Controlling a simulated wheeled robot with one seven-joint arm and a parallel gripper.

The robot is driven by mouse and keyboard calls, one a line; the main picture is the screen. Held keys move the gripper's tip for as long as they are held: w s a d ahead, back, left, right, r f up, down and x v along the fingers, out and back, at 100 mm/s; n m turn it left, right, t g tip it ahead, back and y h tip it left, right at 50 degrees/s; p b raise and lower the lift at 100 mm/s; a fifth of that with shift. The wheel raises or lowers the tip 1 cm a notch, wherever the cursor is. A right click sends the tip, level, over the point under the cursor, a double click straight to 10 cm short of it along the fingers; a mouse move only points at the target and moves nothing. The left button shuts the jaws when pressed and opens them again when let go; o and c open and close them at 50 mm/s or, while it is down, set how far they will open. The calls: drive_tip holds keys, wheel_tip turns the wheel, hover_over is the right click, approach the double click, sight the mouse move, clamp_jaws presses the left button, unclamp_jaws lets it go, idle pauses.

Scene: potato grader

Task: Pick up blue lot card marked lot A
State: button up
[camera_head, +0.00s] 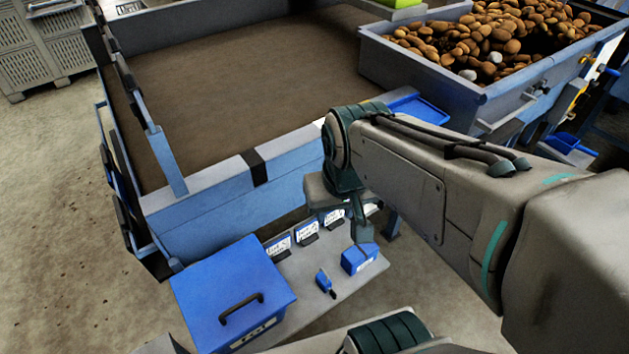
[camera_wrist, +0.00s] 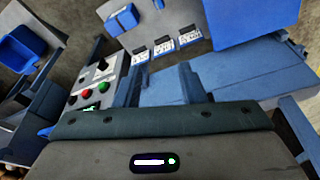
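Three small cards stand in a row in dark holders on the grey shelf: a left card (camera_head: 278,245), a middle card (camera_head: 307,232) and a right card (camera_head: 334,216). They look white with blue edges and dark writing too small to read, so I cannot tell which is lot A. In the wrist view they stand beyond my fingers: one card (camera_wrist: 140,56), another (camera_wrist: 164,46) and a third (camera_wrist: 188,36). My gripper (camera_wrist: 162,85) looks open and empty, its two fingers apart. In the head view my wrist hangs above the right end of the row, and my fingertips are hard to make out.
A blue lidded box (camera_head: 233,292) with a black handle sits left on the grey shelf (camera_head: 345,285). A small blue box (camera_head: 360,258) and a blue handheld item (camera_head: 325,282) lie in front of the cards. A panel with coloured buttons (camera_wrist: 93,85) is near my gripper.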

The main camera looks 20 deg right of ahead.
drive_tip(key=w+f+m+g+b, duration=0.1)
drive_tip(key=w+f+m+b, duration=0.4)
drive_tip(key=w+f+b, duration=0.35)
drive_tip(key=m+g+b, duration=0.2)
drive_tip(key=m+b, duration=0.5)
drive_tip(key=m, duration=0.1)
hover_over(307, 235)
wheel_tip(307, 235, down, 13)
drive_tip(key=shift+m, duration=0.4)
drive_tip(key=f, duration=0.2)
drive_tip(key=f+b, duration=0.1)
drive_tip(key=f, duration=0.2)
drive_tip(key=w+f, duration=0.1)
drive_tip(key=f, duration=0.2)
drive_tip(key=shift+d, duration=0.3)
drive_tip(key=shift+s+a+f+b, duration=0.15)
drive_tip(key=shift+f+b, duration=0.35)
drive_tip(key=shift+f, duration=1.05)
drive_tip(key=shift+a+f+b, duration=0.1)
drive_tip(key=shift+f+b, duration=0.35)
drive_tip(key=shift+f, duration=1.05)
clamp_jaws()
